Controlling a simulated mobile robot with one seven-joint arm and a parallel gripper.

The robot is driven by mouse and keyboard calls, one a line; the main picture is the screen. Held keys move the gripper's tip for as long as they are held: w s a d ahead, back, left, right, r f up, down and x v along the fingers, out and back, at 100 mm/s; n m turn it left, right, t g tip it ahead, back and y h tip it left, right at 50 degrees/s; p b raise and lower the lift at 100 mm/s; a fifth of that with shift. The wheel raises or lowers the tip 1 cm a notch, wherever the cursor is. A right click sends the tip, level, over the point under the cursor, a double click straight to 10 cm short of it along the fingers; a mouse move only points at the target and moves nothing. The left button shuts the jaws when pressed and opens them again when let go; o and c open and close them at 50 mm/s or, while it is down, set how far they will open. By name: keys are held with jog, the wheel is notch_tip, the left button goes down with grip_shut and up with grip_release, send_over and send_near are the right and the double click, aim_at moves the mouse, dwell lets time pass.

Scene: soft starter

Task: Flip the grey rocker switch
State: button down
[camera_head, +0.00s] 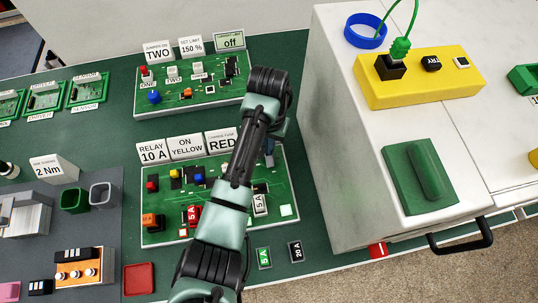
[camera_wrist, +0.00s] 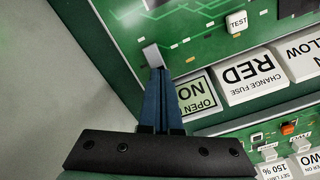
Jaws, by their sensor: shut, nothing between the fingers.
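The grey rocker switch (camera_wrist: 152,55) appears as a small light-grey block on the green circuit board (camera_wrist: 215,45), near the board's edge in the wrist view. My gripper (camera_wrist: 161,70) has its blue fingers shut together with nothing between them. The fingertips are right at the grey block and overlap its lower edge in the picture; I cannot tell whether they touch. I cannot tell which way the rocker is tilted. In the head view my arm crosses over the lower board (camera_head: 280,187), and the switch is mostly hidden by the arm and fingers.
Upright label cards, including the RED card (camera_wrist: 253,77), stand along the board beside my fingers. A white cabinet (camera_head: 335,150) rises close to the right of my gripper. A second board (camera_head: 207,97) lies behind. Loose fuses (camera_head: 264,258) lie in front on the green bench.

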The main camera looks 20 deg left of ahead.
jog(key=shift+f, duration=0.45)
jog(key=shift+r, duration=0.1)
notch_tip(320, 180, up, 7)
jog(key=p, duration=0.7)
dwell(0.7)
